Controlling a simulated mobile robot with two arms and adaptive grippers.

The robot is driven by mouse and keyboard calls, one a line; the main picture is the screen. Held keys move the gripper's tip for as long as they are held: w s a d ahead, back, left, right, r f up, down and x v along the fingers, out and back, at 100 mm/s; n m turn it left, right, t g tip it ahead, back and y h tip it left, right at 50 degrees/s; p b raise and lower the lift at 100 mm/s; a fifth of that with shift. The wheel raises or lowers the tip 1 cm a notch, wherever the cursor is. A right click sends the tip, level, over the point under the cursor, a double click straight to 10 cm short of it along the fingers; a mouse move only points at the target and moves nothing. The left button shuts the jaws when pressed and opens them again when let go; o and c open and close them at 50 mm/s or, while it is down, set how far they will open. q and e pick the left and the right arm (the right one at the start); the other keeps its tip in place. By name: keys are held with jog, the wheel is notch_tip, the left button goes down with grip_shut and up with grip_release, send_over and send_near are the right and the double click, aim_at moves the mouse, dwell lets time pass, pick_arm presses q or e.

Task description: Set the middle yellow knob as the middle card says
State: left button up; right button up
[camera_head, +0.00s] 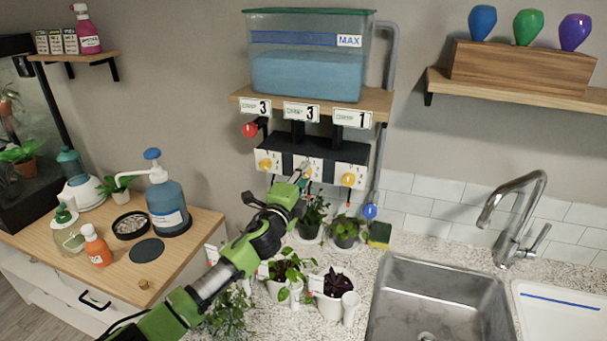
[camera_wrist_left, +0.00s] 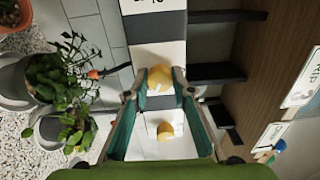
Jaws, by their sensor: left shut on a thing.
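The middle yellow knob (camera_wrist_left: 160,77) sits between my left gripper's fingertips in the left wrist view, on a white panel of the dark valve box (camera_head: 327,148). A pale mark shows on the knob; I cannot tell which number it points to. My left gripper (camera_head: 303,172) is shut on this knob and hides most of it in the head view. The middle card (camera_head: 301,112) above reads 3. The left yellow knob (camera_head: 265,164) and the right yellow knob (camera_head: 348,180) are untouched. My right gripper is not in view.
A water tank (camera_head: 308,70) stands on the shelf above the box. The left card (camera_head: 257,106) reads 3, the right card (camera_head: 352,119) reads 1. Potted plants (camera_head: 286,275) stand on the counter below. The sink (camera_head: 440,300) is at right.

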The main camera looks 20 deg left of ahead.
pick_arm(q)
jog(key=shift+o, duration=0.2)
jog(key=shift+m, duration=0.4)
jog(key=o, duration=1.1)
jog(key=s, duration=1.2)
jog(key=shift+a+f, duration=0.15)
jog(key=shift+a, duration=0.2)
